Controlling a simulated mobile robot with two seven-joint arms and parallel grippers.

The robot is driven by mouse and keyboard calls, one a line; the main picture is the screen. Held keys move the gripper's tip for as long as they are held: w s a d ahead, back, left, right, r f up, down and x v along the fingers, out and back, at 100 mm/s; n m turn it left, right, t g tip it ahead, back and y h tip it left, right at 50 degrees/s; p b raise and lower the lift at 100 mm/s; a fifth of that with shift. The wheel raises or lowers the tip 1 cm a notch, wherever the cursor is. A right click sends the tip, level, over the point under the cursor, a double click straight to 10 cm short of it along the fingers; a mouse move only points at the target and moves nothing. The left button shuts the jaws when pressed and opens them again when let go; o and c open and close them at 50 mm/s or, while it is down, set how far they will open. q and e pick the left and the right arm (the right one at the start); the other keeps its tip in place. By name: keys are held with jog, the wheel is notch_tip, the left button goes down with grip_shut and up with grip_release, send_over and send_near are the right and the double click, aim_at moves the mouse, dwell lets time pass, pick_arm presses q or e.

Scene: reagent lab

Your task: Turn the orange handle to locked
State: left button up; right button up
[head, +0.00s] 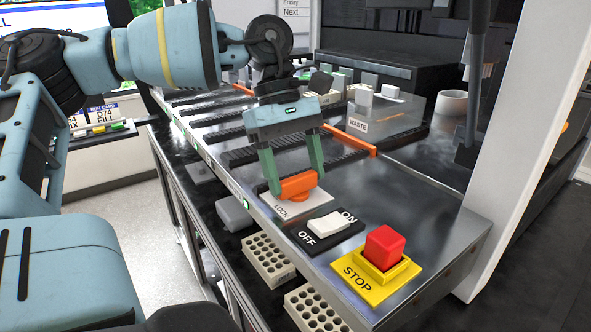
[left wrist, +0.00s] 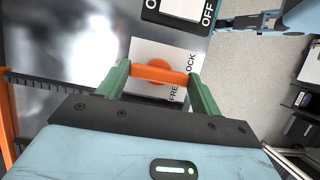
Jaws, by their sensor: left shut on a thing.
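The orange handle (head: 298,184) sits on a white plate (head: 284,209) at the near left edge of the steel bench top. The fingers hide the handle's ends. I do not see my right gripper.
A white ON/OFF rocker switch (head: 326,225) and a red STOP button (head: 385,247) on a yellow base stand nearer on the bench top. Black racks (head: 255,152) and a clear WASTE bin (head: 385,117) lie behind. Perforated blocks (head: 268,259) stand lower, below the edge.

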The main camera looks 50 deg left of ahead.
dwell(0.5)
pick_arm(q)
jog(key=o, duration=1)
jog(key=shift+v, duration=3.95)
jog(key=shift+d, duration=0.1)
